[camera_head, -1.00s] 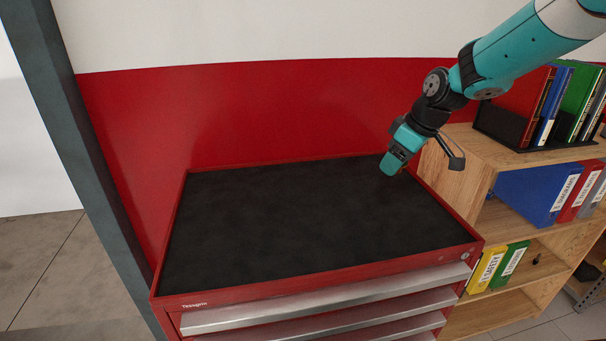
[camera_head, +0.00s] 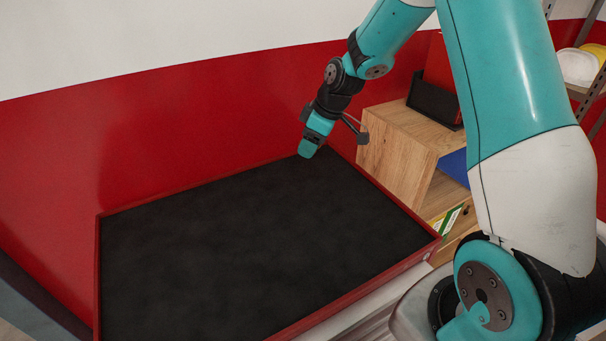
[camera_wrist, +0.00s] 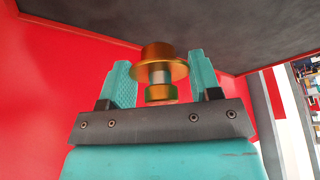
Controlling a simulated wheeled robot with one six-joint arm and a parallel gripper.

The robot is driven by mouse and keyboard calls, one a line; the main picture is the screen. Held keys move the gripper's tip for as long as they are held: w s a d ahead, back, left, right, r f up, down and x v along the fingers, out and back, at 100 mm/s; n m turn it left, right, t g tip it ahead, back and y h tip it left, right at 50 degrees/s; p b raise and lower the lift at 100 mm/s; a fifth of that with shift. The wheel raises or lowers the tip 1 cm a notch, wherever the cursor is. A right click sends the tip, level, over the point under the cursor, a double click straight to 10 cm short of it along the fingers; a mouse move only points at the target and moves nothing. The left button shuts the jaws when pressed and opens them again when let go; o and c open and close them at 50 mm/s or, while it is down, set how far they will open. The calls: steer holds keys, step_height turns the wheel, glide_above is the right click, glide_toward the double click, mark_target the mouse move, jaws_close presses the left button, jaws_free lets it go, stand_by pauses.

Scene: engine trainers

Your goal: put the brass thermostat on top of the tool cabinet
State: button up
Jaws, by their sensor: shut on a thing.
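The brass thermostat (camera_wrist: 160,68) is held between the two teal fingers of my gripper (camera_wrist: 155,85) in the wrist view. In the head view my gripper (camera_head: 307,150) points down at the far right corner of the tool cabinet's top; the thermostat is hidden there. The tool cabinet (camera_head: 97,265) is red with a black, empty top surface (camera_head: 240,240). I cannot tell whether the thermostat touches the top.
A wooden shelf (camera_head: 395,150) with a black file holder (camera_head: 432,105) stands close to the cabinet's right side. A red and white wall (camera_head: 150,140) rises behind the cabinet. Most of the black top is clear.

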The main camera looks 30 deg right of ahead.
mark_target(305, 184)
step_height(305, 184, down, 10)
steer(key=shift+f+p, duration=0.15)
steer(key=shift+p, duration=0.9)
steer(key=shift+f, duration=0.15)
steer(key=o, duration=0.9)
